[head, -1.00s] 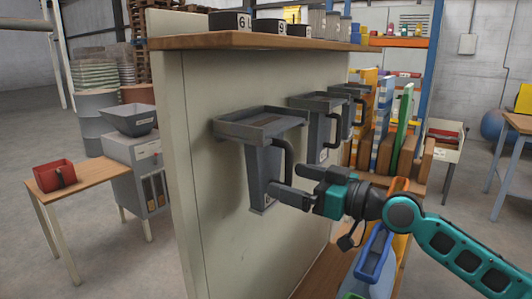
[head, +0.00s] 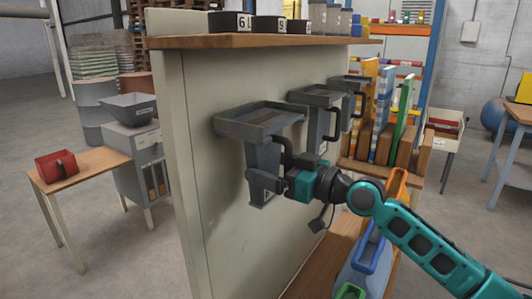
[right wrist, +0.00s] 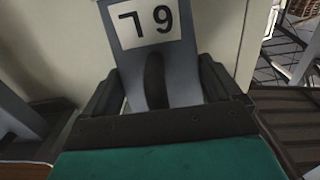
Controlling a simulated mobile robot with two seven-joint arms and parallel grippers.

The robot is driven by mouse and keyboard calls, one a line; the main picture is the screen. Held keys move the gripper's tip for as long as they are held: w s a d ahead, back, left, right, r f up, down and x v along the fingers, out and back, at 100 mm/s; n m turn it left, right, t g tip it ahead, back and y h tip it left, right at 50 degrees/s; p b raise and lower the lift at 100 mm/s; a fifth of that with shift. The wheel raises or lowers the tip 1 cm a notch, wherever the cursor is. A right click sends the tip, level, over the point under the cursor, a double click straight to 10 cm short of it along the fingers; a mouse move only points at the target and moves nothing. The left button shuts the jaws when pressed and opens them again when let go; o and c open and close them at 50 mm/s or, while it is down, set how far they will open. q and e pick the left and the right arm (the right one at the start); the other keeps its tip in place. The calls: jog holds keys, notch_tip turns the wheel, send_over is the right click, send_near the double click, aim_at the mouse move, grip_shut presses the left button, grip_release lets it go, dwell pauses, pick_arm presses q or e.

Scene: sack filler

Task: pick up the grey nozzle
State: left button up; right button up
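The nearest grey nozzle (head: 262,155) hangs upright on the pale panel, with a wide tray-like top, a narrow spout and a dark loop handle on its right side. My right gripper (head: 279,172) is at this handle, partly hiding the lower spout. In the right wrist view, the nozzle's spout (right wrist: 190,68) bears a white label that appears upside down, seemingly 6L. The dark handle (right wrist: 155,80) stands between my two spread fingers (right wrist: 158,88), with visible gaps on both sides. My left gripper is not in view.
Two more grey nozzles (head: 318,112) hang farther along the panel (head: 205,180). A wooden shelf (head: 250,42) with numbered dark boxes juts out above. Below right, a lower shelf holds a blue-handled container (head: 366,262).

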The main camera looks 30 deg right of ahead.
jog(key=c, duration=0.6)
jog(key=shift+c, duration=0.6)
jog(key=shift+r, duration=0.1)
